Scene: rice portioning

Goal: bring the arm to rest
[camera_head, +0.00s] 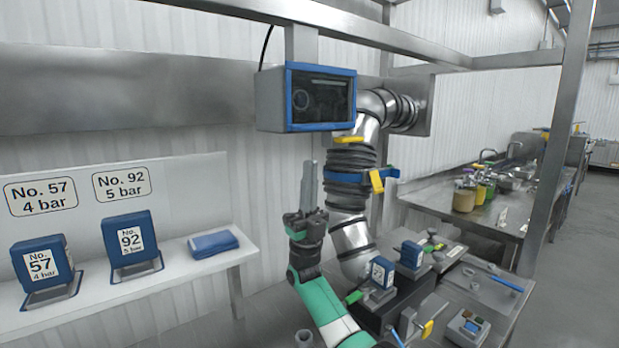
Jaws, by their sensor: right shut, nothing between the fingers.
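My right gripper (309,172) is near the middle of the head view. Its grey fingers point upward and are closed together with nothing between them. It is held up in front of the pale ribbed wall, apart from the shelf on the left and the bench on the right. A green and white arm section lies below the gripper. My left gripper is not in view. No rice can be made out.
A white shelf (105,294) at left holds blue blocks labelled 57 (42,265) and 92 (130,240), plus a folded blue cloth (213,243). A blue-framed box (320,97) hangs above. Blue blocks and tools crowd the lower-right bench (490,291). A metal post (555,130) stands right.

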